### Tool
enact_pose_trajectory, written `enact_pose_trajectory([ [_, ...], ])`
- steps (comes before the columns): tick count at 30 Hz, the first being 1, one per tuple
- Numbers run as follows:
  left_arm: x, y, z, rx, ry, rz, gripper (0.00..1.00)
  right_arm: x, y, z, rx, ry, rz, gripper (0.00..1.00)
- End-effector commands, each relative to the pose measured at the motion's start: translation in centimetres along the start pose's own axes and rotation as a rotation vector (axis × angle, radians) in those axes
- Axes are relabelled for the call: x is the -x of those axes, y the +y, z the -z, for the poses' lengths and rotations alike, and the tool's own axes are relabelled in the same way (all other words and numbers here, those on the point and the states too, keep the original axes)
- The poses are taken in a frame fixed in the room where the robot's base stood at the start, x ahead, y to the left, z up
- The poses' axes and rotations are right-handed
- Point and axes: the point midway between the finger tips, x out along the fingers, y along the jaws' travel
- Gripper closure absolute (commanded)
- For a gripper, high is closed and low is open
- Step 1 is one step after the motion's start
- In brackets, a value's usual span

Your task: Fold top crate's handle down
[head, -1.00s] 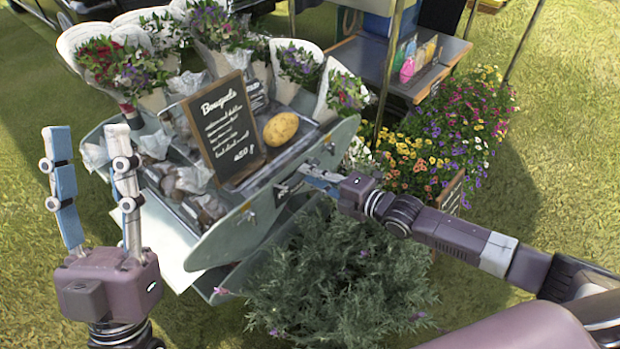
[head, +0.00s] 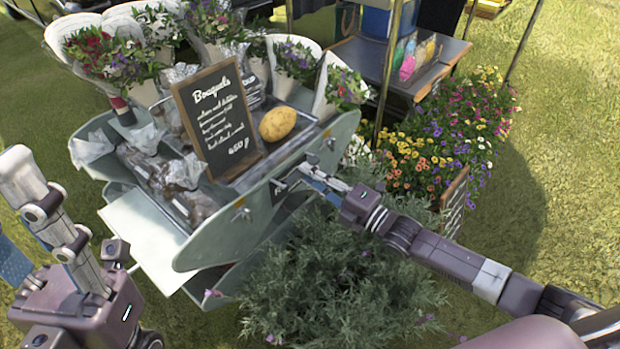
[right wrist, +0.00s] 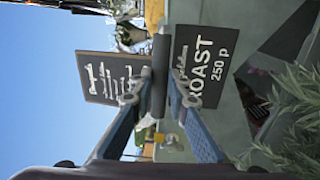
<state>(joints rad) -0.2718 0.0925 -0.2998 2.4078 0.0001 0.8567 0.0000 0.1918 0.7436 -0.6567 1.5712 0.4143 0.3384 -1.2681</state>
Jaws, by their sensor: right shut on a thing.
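The top crate (head: 215,245) is a grey-green stand tier with a curved side wall, carrying bouquets and a sign. My right gripper (head: 303,176) is at its right-hand end, close to the side wall. In the right wrist view, the fingers (right wrist: 158,98) are shut on a dark round bar, the handle (right wrist: 160,70), which runs upright in that picture. In the head view the handle is mostly hidden by the fingers. My left gripper (head: 18,215) is at the left edge, apart from the crate, with its fingers spread and empty, partly cut off.
A leafy bush (head: 325,270) stands below my right forearm. Colourful flowers (head: 465,125) and a wooden table (head: 400,62) are behind. Grass at right is open.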

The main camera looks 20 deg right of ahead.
Motion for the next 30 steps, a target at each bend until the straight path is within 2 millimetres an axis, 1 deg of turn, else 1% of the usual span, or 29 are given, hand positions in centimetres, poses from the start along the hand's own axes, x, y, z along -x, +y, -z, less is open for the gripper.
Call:
enact_pose_trajectory([
  [1,0.1,0.02,-0.04,-0.001,0.009,-0.003,0.6,0.01,-0.42,-0.03,-0.001,-0.002,-0.01,1.0],
  [9,-0.42,0.08,-0.09,-0.004,0.031,-0.013,0.6,0.04,-0.41,-0.07,0.0,-0.002,-0.046,1.0],
  [20,-0.53,0.1,-0.11,-0.004,0.031,-0.014,0.6,0.04,-0.35,-0.08,0.0,-0.002,-0.049,1.0],
  [21,-0.53,0.1,-0.1,-0.004,0.031,-0.014,0.6,0.03,-0.35,-0.08,0.0,-0.002,-0.049,0.84],
  [25,-0.53,0.1,-0.1,-0.004,0.031,-0.014,0.6,0.03,-0.34,-0.07,0.0,-0.001,-0.049,0.69],
  [26,-0.53,0.1,-0.09,-0.004,0.031,-0.013,0.6,0.03,-0.34,-0.07,0.0,-0.001,-0.049,0.67],
  [30,-0.53,0.1,-0.09,-0.004,0.031,-0.013,0.6,0.03,-0.32,-0.05,0.0,-0.001,-0.049,0.67],
])
